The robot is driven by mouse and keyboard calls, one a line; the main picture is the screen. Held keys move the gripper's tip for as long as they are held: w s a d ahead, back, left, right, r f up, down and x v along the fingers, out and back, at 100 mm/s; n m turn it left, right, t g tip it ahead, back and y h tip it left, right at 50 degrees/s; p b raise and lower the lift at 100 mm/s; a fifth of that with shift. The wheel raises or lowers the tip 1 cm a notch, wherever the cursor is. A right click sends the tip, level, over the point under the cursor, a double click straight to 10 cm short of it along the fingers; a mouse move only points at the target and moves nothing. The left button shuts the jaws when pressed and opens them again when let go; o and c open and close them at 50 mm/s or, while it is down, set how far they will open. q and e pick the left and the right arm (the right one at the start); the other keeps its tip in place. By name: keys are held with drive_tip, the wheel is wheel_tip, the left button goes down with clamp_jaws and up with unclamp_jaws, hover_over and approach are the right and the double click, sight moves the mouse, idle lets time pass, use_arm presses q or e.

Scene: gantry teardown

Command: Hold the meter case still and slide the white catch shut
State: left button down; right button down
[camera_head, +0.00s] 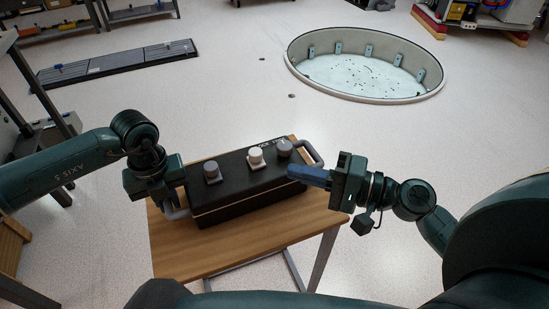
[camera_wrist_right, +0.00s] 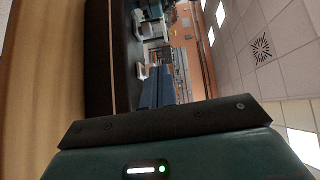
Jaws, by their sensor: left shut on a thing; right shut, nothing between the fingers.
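The black meter case (camera_head: 240,187) lies on a small wooden table, with a handle at each end. On its lid stand a white catch (camera_head: 255,156) and two grey ones, one to the left (camera_head: 212,172) and one to the right (camera_head: 284,149). My left gripper (camera_head: 176,197) is shut on the case's left handle (camera_head: 176,213). My right gripper (camera_head: 308,175) is shut and empty, its blue fingers at the case's front right, near the right grey catch. I cannot tell whether they touch the case. The case's dark side also shows in the right wrist view (camera_wrist_right: 102,60), beside the fingers (camera_wrist_right: 155,88).
The wooden table (camera_head: 200,262) has bare top in front of the case. Beyond it, a round pit (camera_head: 360,68) with a raised rim lies in the floor, and a dark grating (camera_head: 115,63) lies at the back left. Shelving (camera_head: 30,110) stands at the left.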

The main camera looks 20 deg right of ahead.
sight(277, 170)
drive_tip(key=s+d+f+m+t+h, duration=0.2)
drive_tip(key=s+d+m+t+h, duration=0.2)
drive_tip(key=h, duration=0.3)
drive_tip(key=shift+d+f+m+t, duration=0.2)
drive_tip(key=shift+d+m+t, duration=0.3)
drive_tip(key=shift+m, duration=0.3)
drive_tip(key=shift+w+a, duration=0.1)
drive_tip(key=shift+w, duration=0.05)
drive_tip(key=x, duration=0.9)
drive_tip(key=shift+w, duration=0.15)
drive_tip(key=w+a, duration=0.1)
drive_tip(key=a, duration=0.2)
drive_tip(key=shift+w+f, duration=0.1)
drive_tip(key=shift+w, duration=0.25)
drive_tip(key=shift+w+a, duration=0.2)
drive_tip(key=shift+a, duration=0.3)
